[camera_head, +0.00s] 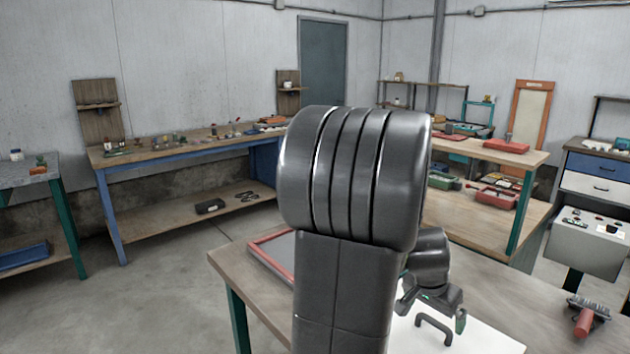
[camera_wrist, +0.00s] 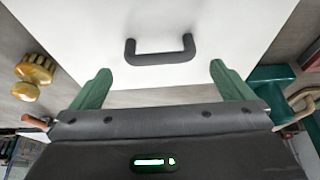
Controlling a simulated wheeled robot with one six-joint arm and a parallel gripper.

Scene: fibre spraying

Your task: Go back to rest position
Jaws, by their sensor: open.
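My gripper (camera_wrist: 155,85) is open and empty, its two green fingers spread wide in the wrist view. A dark handle (camera_wrist: 160,55) on a flat white panel (camera_wrist: 70,25) shows just beyond and between the fingertips; I see no contact with it. In the head view my gripper (camera_head: 430,305) hangs over the near table, close to the handle (camera_head: 434,326) on the white panel (camera_head: 480,338). My large dark arm link stands upright in the middle of the head view and hides part of the table.
The near wooden table (camera_head: 250,285) bears a red-rimmed tray (camera_head: 268,250) and a red-handled brush (camera_head: 585,320). A blue-legged workbench (camera_head: 190,148) with small items stands behind at the left. A grey control box (camera_head: 590,240) stands at the right. Floor at the left is clear.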

